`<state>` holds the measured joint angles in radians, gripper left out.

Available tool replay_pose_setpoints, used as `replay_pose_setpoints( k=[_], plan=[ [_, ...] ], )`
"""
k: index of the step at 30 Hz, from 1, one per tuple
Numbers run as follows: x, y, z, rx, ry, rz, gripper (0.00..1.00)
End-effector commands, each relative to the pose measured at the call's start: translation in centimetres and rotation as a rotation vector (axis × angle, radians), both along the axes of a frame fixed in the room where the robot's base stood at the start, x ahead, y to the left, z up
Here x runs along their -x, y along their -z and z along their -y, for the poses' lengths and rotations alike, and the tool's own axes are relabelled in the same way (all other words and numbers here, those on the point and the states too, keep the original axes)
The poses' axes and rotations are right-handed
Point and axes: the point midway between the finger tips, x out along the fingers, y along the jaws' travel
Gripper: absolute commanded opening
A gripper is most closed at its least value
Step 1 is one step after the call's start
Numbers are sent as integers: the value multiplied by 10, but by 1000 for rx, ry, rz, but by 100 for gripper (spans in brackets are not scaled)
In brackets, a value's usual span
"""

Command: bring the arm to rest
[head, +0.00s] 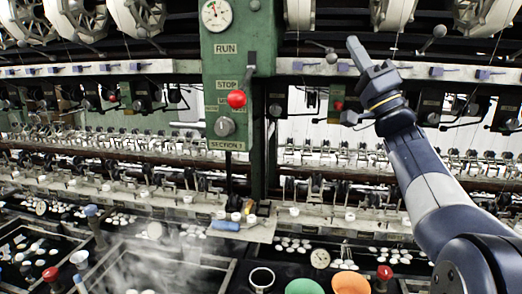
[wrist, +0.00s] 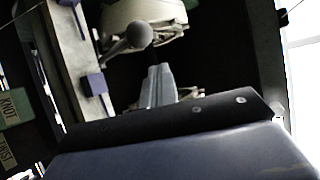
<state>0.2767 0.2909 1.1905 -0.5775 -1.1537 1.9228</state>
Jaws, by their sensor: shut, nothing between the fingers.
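My arm rises from the lower right in the head view, bent up and to the left. My gripper (head: 353,46) is raised in front of the machine, right of the green control post, at the height of the long rail. Its fingers are together and hold nothing. In the wrist view the shut fingers (wrist: 158,70) show past the dark edge of the gripper body, with a grey ball knob behind them to the left. I cannot tell how far the gripper is from the machine's knobs.
The green post (head: 229,60) carries a gauge, RUN and STOP labels and a lever with a red knob (head: 236,99). Steaming basins (head: 165,262) with white cocoons lie below. A green bowl (head: 304,287), an orange bowl (head: 350,283) and a dark cup (head: 261,279) stand at the front.

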Motion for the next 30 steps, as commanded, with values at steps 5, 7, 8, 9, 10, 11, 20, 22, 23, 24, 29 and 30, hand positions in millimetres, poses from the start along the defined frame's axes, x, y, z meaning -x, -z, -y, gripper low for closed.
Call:
replay_pose_setpoints(
  k=[5, 7, 8, 9, 10, 11, 20, 22, 23, 24, 29, 30],
  plan=[
    [-3, -22, -1, -13, 2, -71, 0],
    [-5, -28, 0, -22, 3, -100, 0],
    [-6, -30, 0, -24, 5, -112, 0],
    [-6, -33, 0, -27, 5, -128, 0],
    [-7, -36, 0, -31, 7, -140, 0],
    [-7, -39, 0, -34, 7, -151, 0],
    [-14, -58, 8, -68, 25, -256, 0],
    [-17, -61, 18, -67, 25, -253, 0],
    [-11, -51, 20, -68, 25, -254, 0],
    [-5, -44, 23, -67, 25, -253, 0],
    [15, -26, 32, -67, 23, -252, 0],
    [19, -21, 34, -67, 23, -253, 0]
  ],
)
